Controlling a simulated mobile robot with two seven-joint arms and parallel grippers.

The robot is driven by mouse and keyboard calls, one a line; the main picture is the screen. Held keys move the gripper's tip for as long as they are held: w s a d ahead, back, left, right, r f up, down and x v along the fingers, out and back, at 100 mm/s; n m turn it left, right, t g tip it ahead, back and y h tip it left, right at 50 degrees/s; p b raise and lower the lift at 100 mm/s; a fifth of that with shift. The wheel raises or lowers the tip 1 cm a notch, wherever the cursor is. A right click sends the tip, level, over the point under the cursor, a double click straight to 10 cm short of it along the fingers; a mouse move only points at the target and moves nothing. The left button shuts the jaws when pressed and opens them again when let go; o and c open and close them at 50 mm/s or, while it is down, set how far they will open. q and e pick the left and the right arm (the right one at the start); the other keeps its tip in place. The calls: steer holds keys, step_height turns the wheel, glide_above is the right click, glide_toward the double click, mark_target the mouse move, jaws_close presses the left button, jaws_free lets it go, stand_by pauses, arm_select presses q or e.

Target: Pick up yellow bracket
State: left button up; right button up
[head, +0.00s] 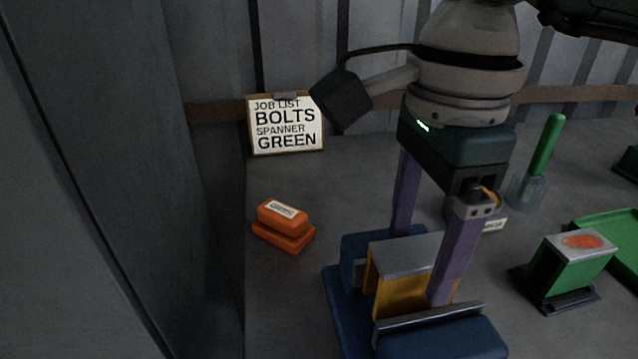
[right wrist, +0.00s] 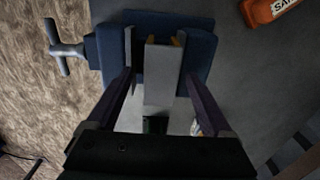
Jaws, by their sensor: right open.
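The yellow bracket (head: 388,293) shows yellow sides under a flat grey top and sits between the jaws of a blue vise (head: 345,310). My right gripper (head: 422,266) points down over the vise with its purple fingers open, one on either side of the bracket. In the right wrist view the bracket's grey top (right wrist: 161,78) lies between the spread fingers (right wrist: 160,74), with gaps visible on both sides. A bit of yellow shows at its far end. The near finger hides part of the bracket in the head view. My left gripper is not in view.
An orange labelled block (head: 283,225) stands left of the vise. A job-list clipboard (head: 286,125) leans at the back. To the right are a green block with a red-marked top (head: 570,262), a green tray (head: 603,222) and a green-handled tool in a clear cup (head: 545,150).

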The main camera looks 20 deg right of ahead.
jaws_close()
stand_by(0.6)
steer(key=shift+r, duration=0.1)
stand_by(0.6)
